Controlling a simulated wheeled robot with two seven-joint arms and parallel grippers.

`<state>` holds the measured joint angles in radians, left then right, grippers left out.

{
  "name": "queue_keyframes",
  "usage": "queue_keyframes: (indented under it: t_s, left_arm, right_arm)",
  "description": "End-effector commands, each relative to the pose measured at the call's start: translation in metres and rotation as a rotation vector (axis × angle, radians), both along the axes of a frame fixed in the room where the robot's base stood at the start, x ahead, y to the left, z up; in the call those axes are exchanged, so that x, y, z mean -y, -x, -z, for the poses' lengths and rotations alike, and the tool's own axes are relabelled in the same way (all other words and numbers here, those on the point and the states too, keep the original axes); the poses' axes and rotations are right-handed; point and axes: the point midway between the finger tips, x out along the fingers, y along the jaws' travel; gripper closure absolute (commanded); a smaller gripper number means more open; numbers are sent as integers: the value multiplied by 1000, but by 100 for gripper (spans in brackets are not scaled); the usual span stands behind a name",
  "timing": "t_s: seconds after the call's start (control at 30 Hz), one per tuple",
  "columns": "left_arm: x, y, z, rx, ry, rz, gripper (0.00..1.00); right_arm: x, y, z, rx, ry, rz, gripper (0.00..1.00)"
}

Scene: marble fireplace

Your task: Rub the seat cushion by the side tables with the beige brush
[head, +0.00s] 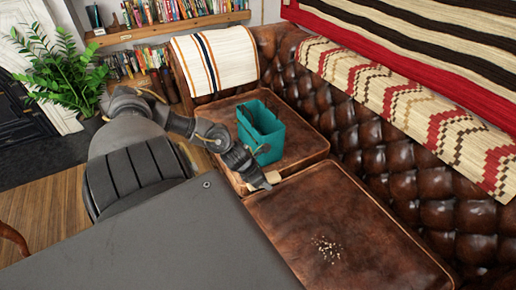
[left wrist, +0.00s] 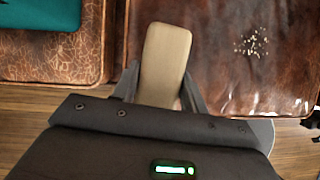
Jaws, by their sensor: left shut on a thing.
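My left gripper (head: 262,181) is shut on the beige brush (head: 272,177), at the edge between two brown leather seat cushions. In the left wrist view the brush (left wrist: 165,52) points away from me between the fingers (left wrist: 160,95). The nearer seat cushion (head: 310,210) carries a small patch of pale crumbs (head: 326,248). The same cushion (left wrist: 290,75) and crumbs (left wrist: 252,42) lie right of the brush in the left wrist view. I cannot tell whether the brush touches the leather. No side tables are recognizable. My right gripper is not in view.
A teal open bin (head: 262,135) stands on the farther seat cushion (head: 305,140). The tufted sofa back (head: 350,125) rises behind, with a patterned throw (head: 410,105) over it. A striped cloth (head: 215,60) covers the armrest. A plant (head: 62,75) and bookshelves (head: 165,28) stand farther back.

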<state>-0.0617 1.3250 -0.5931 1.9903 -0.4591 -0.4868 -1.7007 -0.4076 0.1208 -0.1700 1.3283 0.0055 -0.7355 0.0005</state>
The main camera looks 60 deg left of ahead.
Motion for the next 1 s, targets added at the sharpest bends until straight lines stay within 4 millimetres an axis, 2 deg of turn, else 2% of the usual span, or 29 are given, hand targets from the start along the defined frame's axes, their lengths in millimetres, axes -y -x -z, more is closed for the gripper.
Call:
queue_keyframes:
  t_s: [0.03,0.27,0.57,0.8,1.0]
  left_arm:
    - [15,-10,-4,12,6,47,75]
    - [88,-38,-20,13,1,330,75]
    - [177,-64,-62,10,-3,751,75]
    - [235,-73,-112,6,-8,1149,75]
    - [264,-72,-165,3,-10,1514,75]
  right_arm:
    - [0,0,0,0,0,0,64]
    - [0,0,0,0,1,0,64]
    - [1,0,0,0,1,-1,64]
    - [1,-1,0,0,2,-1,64]
    - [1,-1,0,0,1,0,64]
